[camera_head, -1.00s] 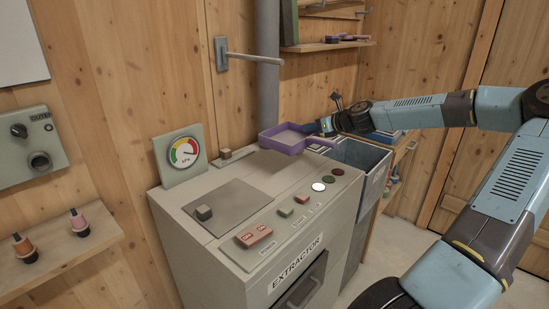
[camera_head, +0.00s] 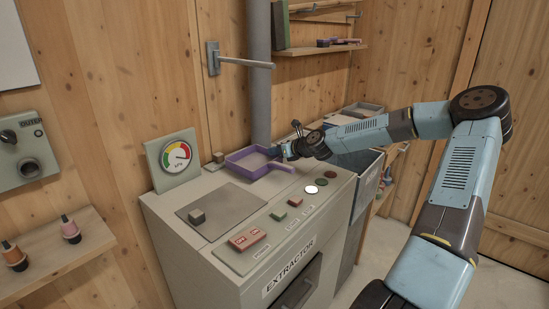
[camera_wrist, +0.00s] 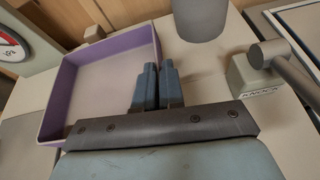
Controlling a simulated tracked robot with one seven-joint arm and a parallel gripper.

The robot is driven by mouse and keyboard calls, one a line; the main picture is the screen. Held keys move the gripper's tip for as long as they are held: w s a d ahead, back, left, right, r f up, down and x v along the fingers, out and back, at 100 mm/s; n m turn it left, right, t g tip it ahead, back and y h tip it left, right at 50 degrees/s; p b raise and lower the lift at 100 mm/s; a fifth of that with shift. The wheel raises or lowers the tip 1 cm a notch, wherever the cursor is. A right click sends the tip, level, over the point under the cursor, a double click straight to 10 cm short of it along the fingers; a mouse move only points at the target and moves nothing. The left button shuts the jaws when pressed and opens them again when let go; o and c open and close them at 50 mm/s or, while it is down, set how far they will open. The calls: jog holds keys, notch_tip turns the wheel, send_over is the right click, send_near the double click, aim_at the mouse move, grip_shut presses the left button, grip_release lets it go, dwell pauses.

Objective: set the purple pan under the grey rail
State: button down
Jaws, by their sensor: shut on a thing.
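The purple pan (camera_head: 258,163) is a shallow, square-sided tray with a short handle, level over the back of the extractor's top; it also fills the left of the wrist view (camera_wrist: 58,92). My gripper (camera_head: 283,150) is at the pan's right side, shut on its wall, with both fingers (camera_wrist: 157,75) at the right rim in the wrist view. I cannot tell whether the pan touches the top. The grey rail (camera_head: 245,63) sticks out from a wall plate, above the pan and slightly left of it.
A grey vertical pipe (camera_head: 258,95) stands behind the pan. A gauge (camera_head: 172,160) and a small knob block (camera_head: 217,157) lie to its left, buttons (camera_head: 280,215) in front. In the wrist view, a block marked KNOCK (camera_wrist: 258,72) with a rod stands at right.

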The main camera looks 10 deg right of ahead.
notch_tip(320, 180, down, 3)
jog(key=shift+r, duration=0.2)
jog(key=c, duration=1.2)
grip_release()
jog(key=shift+c, duration=0.2)
jog(key=shift+d, duration=0.1)
jog(key=shift+v, duration=6.05)
